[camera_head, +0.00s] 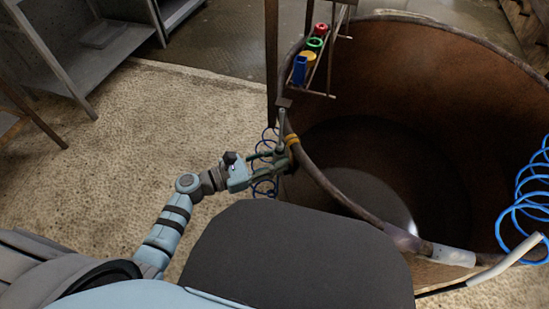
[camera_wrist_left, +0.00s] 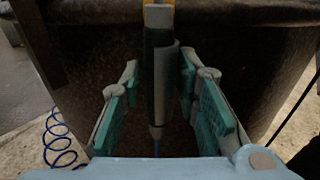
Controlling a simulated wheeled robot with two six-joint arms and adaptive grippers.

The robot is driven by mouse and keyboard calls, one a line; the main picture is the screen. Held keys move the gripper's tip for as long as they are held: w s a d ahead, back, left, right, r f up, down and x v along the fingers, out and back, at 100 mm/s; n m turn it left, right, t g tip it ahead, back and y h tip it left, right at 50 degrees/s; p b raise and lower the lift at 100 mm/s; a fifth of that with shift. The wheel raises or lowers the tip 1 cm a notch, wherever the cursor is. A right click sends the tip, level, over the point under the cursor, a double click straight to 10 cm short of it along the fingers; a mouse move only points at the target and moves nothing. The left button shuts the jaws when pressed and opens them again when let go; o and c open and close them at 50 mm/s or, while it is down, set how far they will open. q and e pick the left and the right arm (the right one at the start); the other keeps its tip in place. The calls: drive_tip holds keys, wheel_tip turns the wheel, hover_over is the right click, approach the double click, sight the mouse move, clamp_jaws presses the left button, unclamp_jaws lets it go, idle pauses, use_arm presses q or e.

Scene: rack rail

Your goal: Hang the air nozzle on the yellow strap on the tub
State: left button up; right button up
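The grey air nozzle (camera_head: 282,130) is upright at the outer side of the tub's rim, at the yellow strap (camera_head: 292,139). In the left wrist view the nozzle (camera_wrist_left: 161,80) stands vertically, its upper end at the yellow strap (camera_wrist_left: 158,16); the exact contact there is unclear. My left gripper (camera_head: 281,153) is at the rim just below the strap. In the left wrist view its fingers (camera_wrist_left: 160,92) are open on either side of the nozzle, with gaps on both sides. A blue hose leaves the nozzle's lower end. My right gripper is not in view.
The rusty tub (camera_head: 455,110) fills the right side. A small rack with coloured items (camera_head: 314,44) stands at its far left rim. Blue coiled hose (camera_head: 264,178) hangs behind my left gripper; another coil (camera_head: 530,190) is far right. Carpet at left is clear.

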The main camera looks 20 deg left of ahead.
use_arm(q)
drive_tip(key=shift+o, duration=1.1)
drive_tip(key=v, duration=1.2)
